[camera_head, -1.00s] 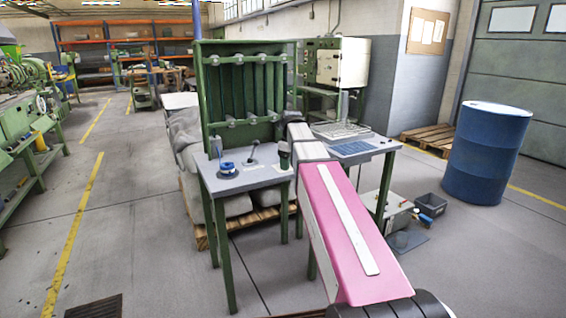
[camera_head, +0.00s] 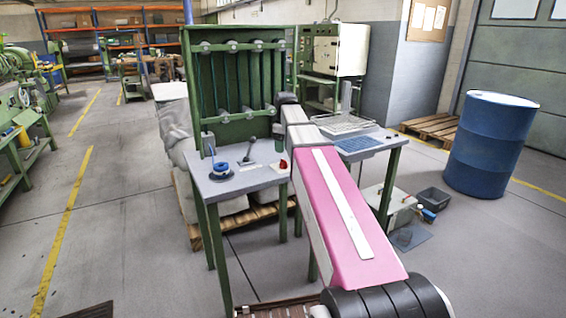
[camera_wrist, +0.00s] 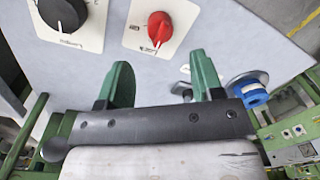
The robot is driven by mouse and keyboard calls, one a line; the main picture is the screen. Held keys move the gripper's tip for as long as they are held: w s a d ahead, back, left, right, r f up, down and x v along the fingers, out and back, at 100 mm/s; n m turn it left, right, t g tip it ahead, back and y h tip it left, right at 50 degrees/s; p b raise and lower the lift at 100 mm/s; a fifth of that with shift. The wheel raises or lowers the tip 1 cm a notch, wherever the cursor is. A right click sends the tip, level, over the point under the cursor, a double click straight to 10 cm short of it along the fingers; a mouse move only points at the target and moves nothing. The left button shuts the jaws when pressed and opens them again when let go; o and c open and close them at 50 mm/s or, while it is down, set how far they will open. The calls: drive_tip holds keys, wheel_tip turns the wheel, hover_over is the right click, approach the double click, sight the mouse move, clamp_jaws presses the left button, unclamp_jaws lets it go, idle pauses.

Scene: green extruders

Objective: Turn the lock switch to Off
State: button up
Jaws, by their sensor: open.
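A red rotary switch (camera_wrist: 159,28) on a white plate shows at the top middle of the wrist view; it also shows on the grey table in the head view (camera_head: 283,164). A black rotary knob (camera_wrist: 62,12) on another white plate is at the top left of the wrist view. The plates' lettering is too small to read, so I cannot tell which one is the lock switch. My gripper (camera_wrist: 160,60) is open, its two green fingers apart and empty. In the picture the fingertips lie just below the red switch, apart from it.
On the grey table (camera_head: 230,183), a blue round part (camera_head: 221,168) and a dark lever (camera_head: 249,156) stand left of the red switch. A green frame with rollers (camera_head: 238,85) rises behind. A blue barrel (camera_head: 490,145) stands at right. Open floor lies left.

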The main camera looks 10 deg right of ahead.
sight(283, 160)
wheel_tip(283, 160, down, 7)
drive_tip(key=shift+s+a+f, duration=0.15)
drive_tip(key=shift+f, duration=0.05)
idle(0.3)
drive_tip(key=c, duration=0.9)
